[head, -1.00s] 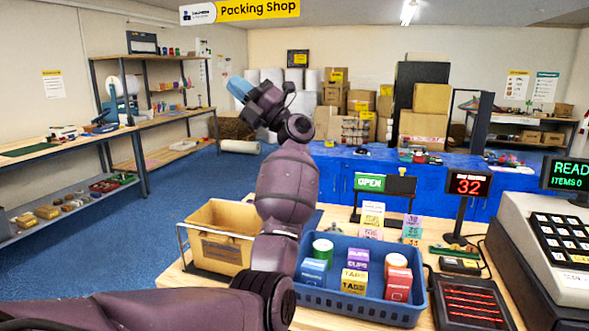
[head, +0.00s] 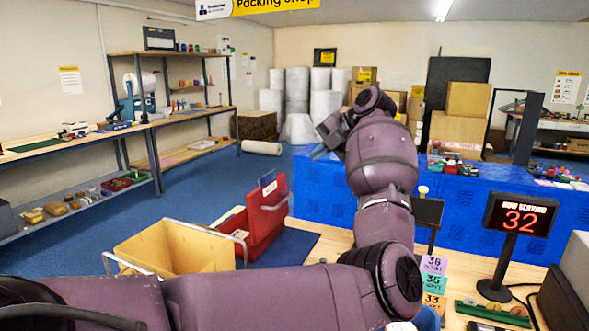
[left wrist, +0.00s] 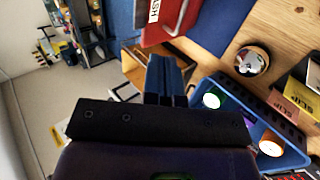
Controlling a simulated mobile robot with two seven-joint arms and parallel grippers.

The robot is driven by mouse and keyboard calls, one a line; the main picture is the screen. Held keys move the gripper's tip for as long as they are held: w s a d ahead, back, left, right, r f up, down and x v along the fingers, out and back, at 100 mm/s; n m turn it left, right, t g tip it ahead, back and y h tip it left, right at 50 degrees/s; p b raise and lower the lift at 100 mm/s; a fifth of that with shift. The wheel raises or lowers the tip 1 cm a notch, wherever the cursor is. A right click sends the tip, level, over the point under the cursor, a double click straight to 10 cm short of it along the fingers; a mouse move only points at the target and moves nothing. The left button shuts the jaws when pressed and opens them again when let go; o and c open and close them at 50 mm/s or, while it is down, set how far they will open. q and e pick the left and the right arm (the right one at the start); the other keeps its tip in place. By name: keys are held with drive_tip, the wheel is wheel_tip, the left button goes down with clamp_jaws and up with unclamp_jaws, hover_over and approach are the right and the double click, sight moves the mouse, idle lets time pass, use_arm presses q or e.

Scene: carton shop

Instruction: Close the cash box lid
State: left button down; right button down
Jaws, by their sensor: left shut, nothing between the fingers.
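The red cash box (head: 262,238) stands on the counter behind the tan carton, in the head view. Its lid (head: 268,203) stands open and steeply raised, with a white label. My right gripper is not in view.
An open tan carton (head: 180,244) stands just left of the cash box. The "32" display (head: 520,216) and coloured number cards (head: 433,282) stand to the right. A blue tray of goods (left wrist: 262,128) shows in the left wrist view. Blue floor is clear at left.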

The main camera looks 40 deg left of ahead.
use_arm(q)
approach(269, 179)
drive_tip(key=x, duration=0.6)
drive_tip(key=shift+d+f, duration=0.15)
drive_tip(key=shift+f, duration=0.15)
drive_tip(key=shift+s+a, duration=0.1)
drive_tip(key=shift+a, duration=0.3)
